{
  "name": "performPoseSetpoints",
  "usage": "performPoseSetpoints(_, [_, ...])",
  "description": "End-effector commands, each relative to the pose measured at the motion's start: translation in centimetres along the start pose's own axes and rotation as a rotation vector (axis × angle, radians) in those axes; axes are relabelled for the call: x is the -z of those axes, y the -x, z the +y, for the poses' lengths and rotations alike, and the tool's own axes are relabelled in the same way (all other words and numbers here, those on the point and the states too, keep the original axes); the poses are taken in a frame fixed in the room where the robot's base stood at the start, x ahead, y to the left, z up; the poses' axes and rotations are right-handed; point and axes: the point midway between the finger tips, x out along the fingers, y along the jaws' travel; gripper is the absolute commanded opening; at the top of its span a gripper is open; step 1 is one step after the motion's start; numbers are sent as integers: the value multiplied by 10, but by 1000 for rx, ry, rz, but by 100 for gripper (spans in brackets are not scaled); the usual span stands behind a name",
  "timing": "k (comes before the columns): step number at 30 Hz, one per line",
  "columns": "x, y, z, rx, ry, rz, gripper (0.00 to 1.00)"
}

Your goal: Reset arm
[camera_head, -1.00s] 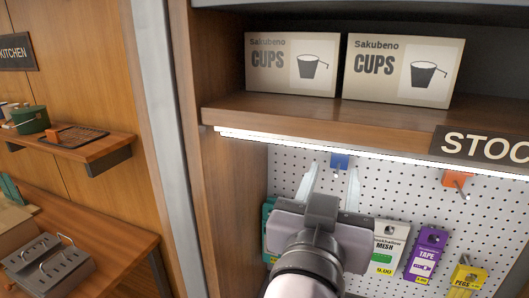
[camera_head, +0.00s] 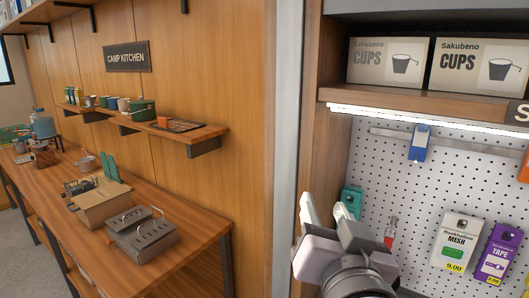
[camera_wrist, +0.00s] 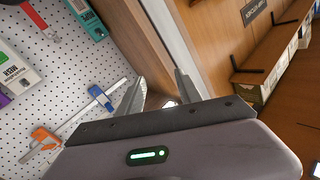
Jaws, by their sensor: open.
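My gripper (camera_head: 325,212) is in the lower middle of the head view, in front of the cabinet's left side panel and the left edge of the pegboard. Its two pale fingers stand apart with nothing between them. In the wrist view my gripper (camera_wrist: 158,92) also shows open and empty, with the wooden panel edge beyond the fingers.
A pegboard (camera_head: 400,190) at right holds a mesh pack (camera_head: 457,243), a purple tape pack (camera_head: 497,255) and a teal pack (camera_head: 351,200). Cups boxes (camera_head: 385,62) stand on the shelf above. At left, a wooden counter (camera_head: 195,215) carries a grey metal box (camera_head: 140,235).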

Motion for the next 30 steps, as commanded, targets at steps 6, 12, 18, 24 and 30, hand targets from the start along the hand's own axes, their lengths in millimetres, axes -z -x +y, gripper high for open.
performPoseSetpoints(6, [-142,32,9,116,-81,-474,42])
performPoseSetpoints(12, [-241,109,75,-125,-155,-927,42])
performPoseSetpoints(18, [-255,135,94,-231,-184,-1029,42])
performPoseSetpoints(24, [-254,135,94,-228,-182,-1029,42])
performPoseSetpoints(30, [-254,134,93,-226,-182,-1029,42])
